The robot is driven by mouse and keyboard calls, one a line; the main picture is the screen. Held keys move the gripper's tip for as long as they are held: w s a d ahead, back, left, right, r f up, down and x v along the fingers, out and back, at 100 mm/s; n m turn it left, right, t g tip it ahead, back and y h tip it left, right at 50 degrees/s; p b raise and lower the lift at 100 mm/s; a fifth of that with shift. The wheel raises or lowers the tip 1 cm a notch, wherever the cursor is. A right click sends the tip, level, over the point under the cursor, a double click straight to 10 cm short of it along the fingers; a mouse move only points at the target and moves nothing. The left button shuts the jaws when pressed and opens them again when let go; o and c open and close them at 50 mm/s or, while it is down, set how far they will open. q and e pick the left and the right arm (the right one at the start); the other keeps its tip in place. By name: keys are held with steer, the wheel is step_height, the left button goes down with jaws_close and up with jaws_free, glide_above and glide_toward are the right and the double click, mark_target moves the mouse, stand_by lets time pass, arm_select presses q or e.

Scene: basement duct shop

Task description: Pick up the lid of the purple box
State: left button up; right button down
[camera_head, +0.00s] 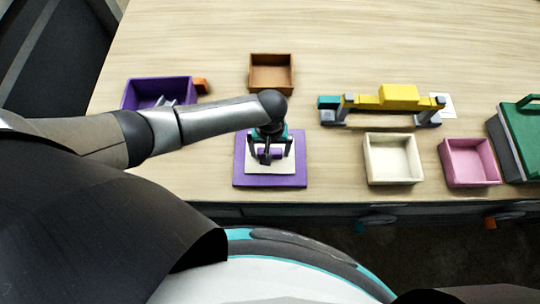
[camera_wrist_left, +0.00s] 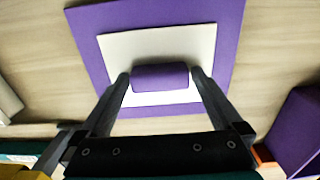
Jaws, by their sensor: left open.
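The purple lid (camera_head: 243,177) lies flat on the table, with a white panel on top and a purple block handle (camera_wrist_left: 160,78) at its middle. It also shows in the left wrist view (camera_wrist_left: 231,30). My left gripper (camera_head: 270,152) is over the lid, pointing down. In the left wrist view its open fingers (camera_wrist_left: 160,76) stand on either side of the handle, and I cannot tell if they touch it. The open purple box (camera_head: 158,84) stands to the left, partly hidden by my left arm; its wall shows in the wrist view (camera_wrist_left: 298,128). My right gripper is not in view.
An orange piece (camera_head: 201,85) is beside the purple box. A brown tray (camera_head: 271,58) is behind the lid. A yellow block on a grey and teal fixture (camera_head: 400,97), a cream tray (camera_head: 393,181), a pink tray (camera_head: 470,181) and a green case (camera_head: 524,130) stand to the right.

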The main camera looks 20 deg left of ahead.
arm_select(q)
steer(key=shift+f, duration=0.35)
steer(key=c, duration=1.2)
